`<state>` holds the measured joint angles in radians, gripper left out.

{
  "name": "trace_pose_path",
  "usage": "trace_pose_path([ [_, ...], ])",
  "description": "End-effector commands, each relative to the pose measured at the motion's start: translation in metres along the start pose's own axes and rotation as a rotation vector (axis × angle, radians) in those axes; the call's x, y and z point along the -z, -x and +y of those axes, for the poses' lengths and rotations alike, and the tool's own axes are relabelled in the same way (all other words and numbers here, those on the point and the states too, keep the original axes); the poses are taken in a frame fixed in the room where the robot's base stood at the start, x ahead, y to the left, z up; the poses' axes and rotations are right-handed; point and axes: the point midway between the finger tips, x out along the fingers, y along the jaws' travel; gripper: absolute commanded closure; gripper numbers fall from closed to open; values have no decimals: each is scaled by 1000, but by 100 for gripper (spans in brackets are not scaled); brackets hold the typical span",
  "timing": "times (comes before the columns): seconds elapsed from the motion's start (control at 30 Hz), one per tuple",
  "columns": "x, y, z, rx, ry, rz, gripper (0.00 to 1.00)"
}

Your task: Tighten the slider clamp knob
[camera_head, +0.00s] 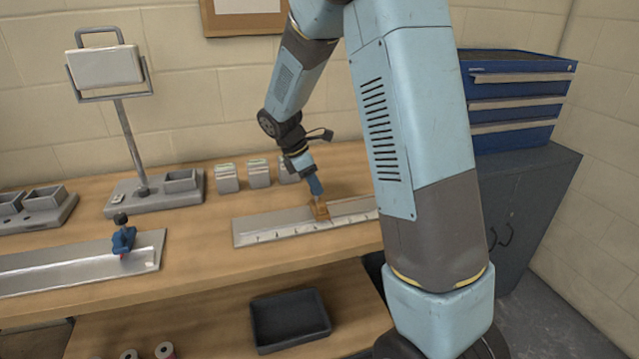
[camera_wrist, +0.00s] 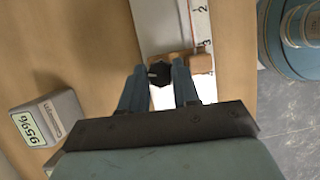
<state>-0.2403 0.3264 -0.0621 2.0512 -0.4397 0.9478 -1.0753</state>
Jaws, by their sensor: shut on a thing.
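The slider clamp is a small tan block (camera_head: 319,211) on a pale metal rail with scale marks (camera_head: 262,226). In the wrist view the block (camera_wrist: 201,62) lies across the rail (camera_wrist: 170,30) near the mark 3. Its dark knob (camera_wrist: 159,73) sits between my blue fingertips. My gripper (camera_head: 316,188) points down at the clamp from above and is shut on the knob. In the wrist view my gripper (camera_wrist: 160,76) has a finger on each side of the knob. In the head view the knob is hidden by the fingers.
A second rail (camera_head: 75,266) with a blue clamp (camera_head: 123,239) lies to the left. Small labelled blocks (camera_head: 228,178) stand behind my gripper. A lamp-like stand (camera_head: 128,135) is at back left. A dark tray (camera_head: 290,320) lies on the lower shelf. A blue drawer cabinet (camera_head: 515,105) is at right.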

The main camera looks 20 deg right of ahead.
Motion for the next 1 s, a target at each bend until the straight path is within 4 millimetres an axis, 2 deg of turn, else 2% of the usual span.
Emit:
trace_pose_path([
  [1.0,-4,-1,6,366,-887,49,100],
])
